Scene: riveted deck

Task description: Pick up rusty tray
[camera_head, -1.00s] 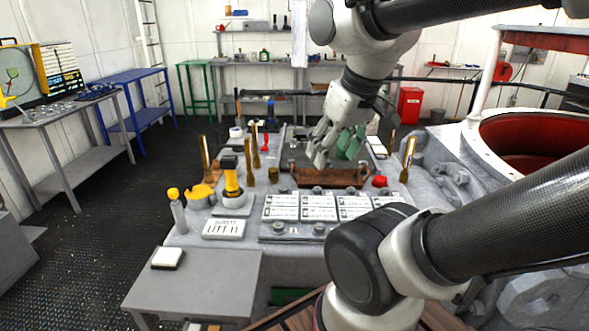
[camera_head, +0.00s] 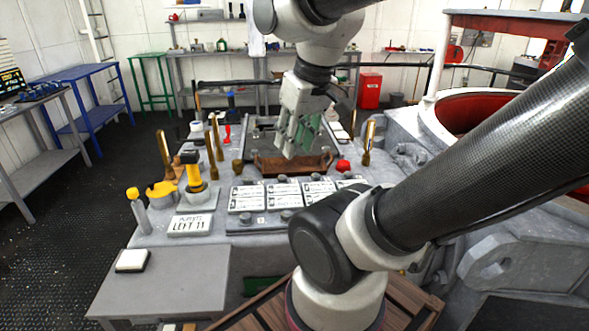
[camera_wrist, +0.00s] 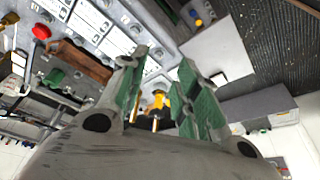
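The rusty tray (camera_head: 285,168) is brown, with raised ends, and lies on the grey console behind the white label plates. In the wrist view, the rusty tray (camera_wrist: 85,63) shows at the upper left, outside the gap between the fingers. My gripper (camera_head: 295,152) has green finger pads and hangs above and just behind the tray in the head view; I cannot tell the exact clearance. In the wrist view, my gripper (camera_wrist: 161,66) has its fingers apart with nothing held between them.
A red knob (camera_head: 343,166) sits just right of the tray. Upright brass handles (camera_head: 217,138) stand to the left, and another (camera_head: 369,143) to the right. The grey side table (camera_head: 165,285) is mostly bare.

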